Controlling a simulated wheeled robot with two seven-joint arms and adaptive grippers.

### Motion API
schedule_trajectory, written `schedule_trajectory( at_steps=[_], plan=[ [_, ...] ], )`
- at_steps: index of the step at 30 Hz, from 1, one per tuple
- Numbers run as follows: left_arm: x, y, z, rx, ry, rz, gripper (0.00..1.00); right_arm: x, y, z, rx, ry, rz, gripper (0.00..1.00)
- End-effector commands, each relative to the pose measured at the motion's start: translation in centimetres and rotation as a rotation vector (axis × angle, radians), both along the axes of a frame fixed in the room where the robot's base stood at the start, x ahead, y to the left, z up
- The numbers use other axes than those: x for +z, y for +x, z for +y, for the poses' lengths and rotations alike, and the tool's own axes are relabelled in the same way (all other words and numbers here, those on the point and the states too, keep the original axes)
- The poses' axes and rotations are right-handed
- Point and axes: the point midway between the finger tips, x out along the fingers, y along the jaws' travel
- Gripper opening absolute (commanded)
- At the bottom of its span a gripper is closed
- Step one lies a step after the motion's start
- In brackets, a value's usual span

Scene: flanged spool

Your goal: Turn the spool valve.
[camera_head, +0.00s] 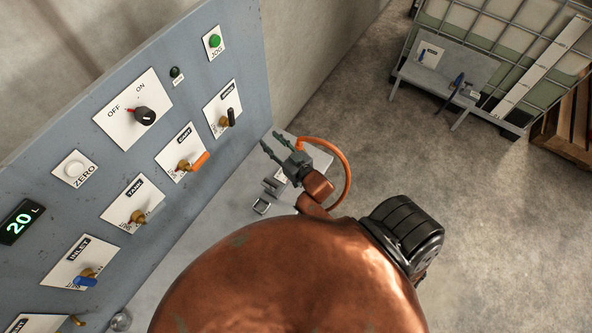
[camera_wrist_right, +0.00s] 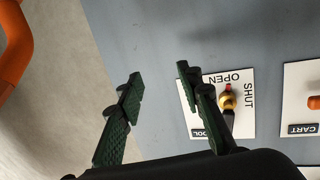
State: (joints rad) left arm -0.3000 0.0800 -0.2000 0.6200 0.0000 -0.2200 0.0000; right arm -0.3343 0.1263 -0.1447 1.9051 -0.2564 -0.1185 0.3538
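The spool valve (camera_head: 224,121) is on a white plate at the upper right of the grey panel, with a brass body and a black handle. In the right wrist view the spool valve (camera_wrist_right: 228,100) has a red mark close to the word OPEN, and its black handle points down the picture. My right gripper (camera_head: 270,139) is open and empty, to the right of the valve in the head view. In the wrist view my right gripper (camera_wrist_right: 158,75) has its right finger in front of the plate's edge; the handle is outside the fingers. My left gripper is not in view.
The cart valve (camera_head: 188,165), with an orange handle, is beside the spool plate. The panel also bears tank and inlet valves, an OFF/ON knob (camera_head: 145,116), a green jog button (camera_head: 215,41) and a display reading 20 L (camera_head: 20,222).

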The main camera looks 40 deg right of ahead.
Motion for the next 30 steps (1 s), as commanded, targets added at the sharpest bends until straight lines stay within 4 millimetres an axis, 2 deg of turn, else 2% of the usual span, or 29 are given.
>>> schedule_trajectory(
  at_steps=[11,18,24,30],
  plan=[
    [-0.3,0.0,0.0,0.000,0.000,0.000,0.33,-6.1,-3.1,-2.3,-0.073,-0.032,0.242,0.33],
    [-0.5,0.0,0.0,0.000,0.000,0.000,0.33,-9.6,-5.8,-3.3,-0.101,-0.049,0.397,0.33],
    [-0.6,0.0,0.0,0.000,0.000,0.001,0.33,-11.8,-7.9,-3.8,-0.113,-0.060,0.501,0.33],
    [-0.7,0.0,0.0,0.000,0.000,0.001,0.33,-12.9,-9.0,-4.0,-0.116,-0.066,0.555,0.33]
  ],
)
